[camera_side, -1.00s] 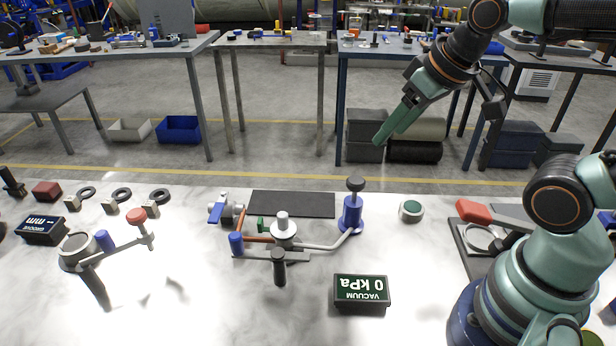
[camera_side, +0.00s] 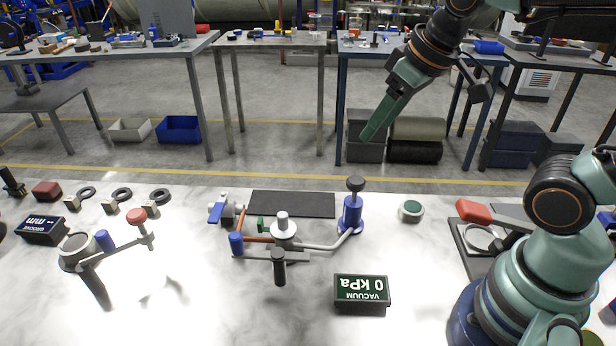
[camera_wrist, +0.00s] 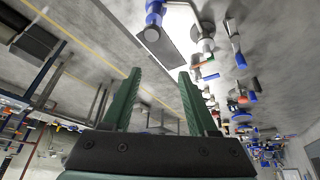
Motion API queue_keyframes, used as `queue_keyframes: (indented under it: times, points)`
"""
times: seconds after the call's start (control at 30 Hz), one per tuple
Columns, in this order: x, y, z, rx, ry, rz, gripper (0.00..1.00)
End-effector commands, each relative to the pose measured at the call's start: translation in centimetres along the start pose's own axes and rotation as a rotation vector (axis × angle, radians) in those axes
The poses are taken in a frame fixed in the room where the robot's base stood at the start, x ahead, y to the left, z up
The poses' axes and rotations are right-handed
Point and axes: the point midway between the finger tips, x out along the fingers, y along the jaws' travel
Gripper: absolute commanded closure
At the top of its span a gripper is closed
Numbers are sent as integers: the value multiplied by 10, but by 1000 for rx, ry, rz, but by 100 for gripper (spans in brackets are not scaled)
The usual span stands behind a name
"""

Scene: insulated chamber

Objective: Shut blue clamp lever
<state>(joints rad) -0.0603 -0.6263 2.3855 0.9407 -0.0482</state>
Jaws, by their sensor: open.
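A small metal clamp with a flat blue lever (camera_side: 215,212) stands left of the dark mat in the side view; the lever sticks out to the clamp's left. My gripper (camera_side: 368,136) is high above and beyond the bench's far edge, right of the clamp, pointing down-left. It is open and empty, its two green fingers apart in the wrist view (camera_wrist: 160,73). The lever is too small to make out surely in the wrist view.
A blue pump (camera_side: 351,216) with a black knob stands right of the dark mat (camera_side: 291,204). A vacuum display (camera_side: 361,291) reading 0 kPa sits in front. A second stand (camera_side: 80,252) with a red knob is at left.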

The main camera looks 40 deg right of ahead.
Motion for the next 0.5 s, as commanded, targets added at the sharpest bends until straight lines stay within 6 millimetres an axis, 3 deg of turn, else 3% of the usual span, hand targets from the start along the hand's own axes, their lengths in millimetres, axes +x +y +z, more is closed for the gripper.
queue_keyframes:
  times: [0.2, 0.5]
  points:
    - [9, -48, -45, -244, -117, -67, 41]
    - [42, -135, -85, -591, -266, -152, 41]
